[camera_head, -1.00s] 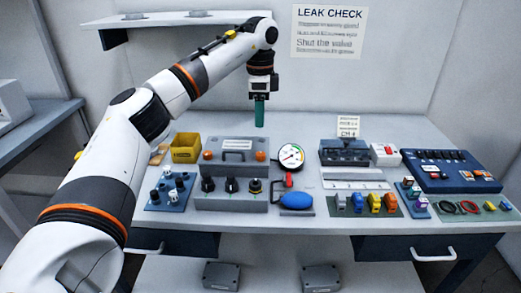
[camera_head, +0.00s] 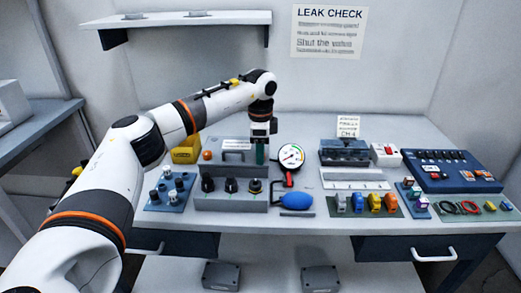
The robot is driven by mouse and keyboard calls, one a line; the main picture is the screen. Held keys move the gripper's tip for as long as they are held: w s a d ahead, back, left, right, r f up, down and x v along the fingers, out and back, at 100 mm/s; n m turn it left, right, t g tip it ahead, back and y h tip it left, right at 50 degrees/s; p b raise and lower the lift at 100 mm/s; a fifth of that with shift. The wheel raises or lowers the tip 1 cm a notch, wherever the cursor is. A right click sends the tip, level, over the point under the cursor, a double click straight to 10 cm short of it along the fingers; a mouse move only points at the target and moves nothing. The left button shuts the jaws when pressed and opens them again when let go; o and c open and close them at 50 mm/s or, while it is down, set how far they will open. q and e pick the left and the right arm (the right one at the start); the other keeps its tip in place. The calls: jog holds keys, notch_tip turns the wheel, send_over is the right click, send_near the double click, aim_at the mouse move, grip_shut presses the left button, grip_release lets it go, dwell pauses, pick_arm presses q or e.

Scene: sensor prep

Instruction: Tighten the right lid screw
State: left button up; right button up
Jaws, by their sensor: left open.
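The grey box lid (camera_head: 232,157) with a handle on top lies at the back left of the table. Its left orange screw (camera_head: 208,155) is plain to see. The right orange screw is hidden behind my left gripper. My left gripper (camera_head: 261,154) points down over the right end of the lid, with its teal-green lower part in front of where that screw is. Its jaws are open, and nothing is clearly held. I cannot tell whether it touches the screw. My right gripper is not in view.
A grey panel with black knobs (camera_head: 231,185) stands in front of the lid. A round gauge (camera_head: 291,156) and a blue bulb (camera_head: 297,200) are close on the right. A yellow bin (camera_head: 186,150) is partly behind my arm. The table behind the gauge is clear.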

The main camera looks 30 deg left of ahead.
pick_arm(q)
jog(key=shift+c, duration=0.5)
jog(key=c, duration=0.9)
